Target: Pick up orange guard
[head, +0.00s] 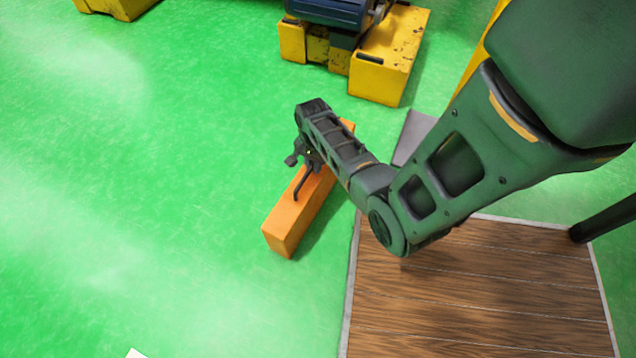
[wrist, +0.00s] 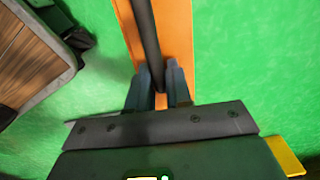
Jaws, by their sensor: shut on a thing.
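The orange guard (head: 291,222) is a long orange block lying on the green floor, left of the wooden platform. A dark bar-like handle (head: 303,184) stands on its top. In the wrist view the guard (wrist: 180,45) runs up the middle, with the dark handle (wrist: 145,35) over it. My gripper (head: 304,166) is over the guard, reaching down from the right. In the wrist view my gripper's two fingers (wrist: 160,90) are on either side of the handle, shut on it. The far end of the guard is partly hidden by my arm.
A wooden platform (head: 480,290) with a grey edge lies right of the guard. Yellow blocks (head: 385,60) holding a dark blue machine (head: 330,12) stand at the back. Another yellow block (head: 117,8) is at the back left. The green floor (head: 120,200) on the left is clear.

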